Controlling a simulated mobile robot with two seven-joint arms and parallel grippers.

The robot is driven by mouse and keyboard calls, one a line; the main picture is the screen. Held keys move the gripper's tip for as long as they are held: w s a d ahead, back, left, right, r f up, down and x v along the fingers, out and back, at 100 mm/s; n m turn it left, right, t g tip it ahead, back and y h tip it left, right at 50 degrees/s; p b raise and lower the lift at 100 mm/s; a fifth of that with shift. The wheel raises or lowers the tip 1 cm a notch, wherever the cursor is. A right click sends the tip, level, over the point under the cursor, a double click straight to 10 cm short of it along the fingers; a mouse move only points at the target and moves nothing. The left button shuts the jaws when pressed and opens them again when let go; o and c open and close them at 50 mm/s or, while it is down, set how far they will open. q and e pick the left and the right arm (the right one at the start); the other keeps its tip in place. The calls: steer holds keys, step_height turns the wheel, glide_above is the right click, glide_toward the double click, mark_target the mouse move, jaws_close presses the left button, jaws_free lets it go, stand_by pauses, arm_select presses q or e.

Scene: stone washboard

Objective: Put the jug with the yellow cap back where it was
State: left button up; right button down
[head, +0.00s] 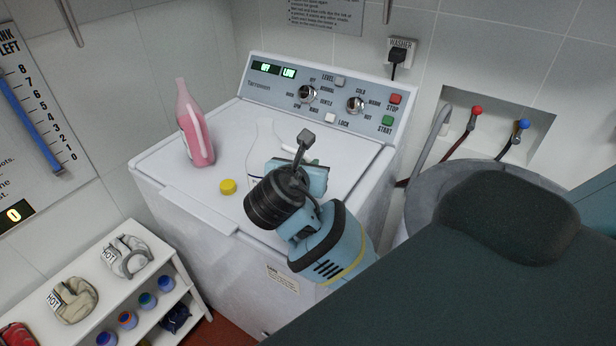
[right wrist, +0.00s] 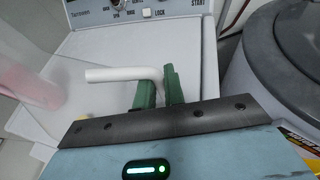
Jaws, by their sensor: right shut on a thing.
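A pale, see-through jug (head: 262,145) stands out faintly against the white washing machine top, left of my right gripper. My right gripper (head: 303,160) is shut on a white bent handle (right wrist: 125,75), which shows between its green fingers in the right wrist view (right wrist: 160,92). The handle appears to belong to the jug, whose lower part is hidden behind my gripper in the head view. A yellow cap (head: 228,187) lies apart on the machine top, left of the jug; no cap shows on the jug's neck. My left gripper is not in view.
A pink bottle (head: 194,130) stands at the left on the washing machine (head: 160,150). The control panel (head: 320,100) rises behind. A round grey drum (head: 420,205) is at the right. A low white shelf (head: 95,270) with gloves and jars stands front left.

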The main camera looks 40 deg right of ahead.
steer(key=shift+f, duration=1.8)
steer(key=c, duration=1.5)
jaws_free()
steer(key=v, duration=1.2)
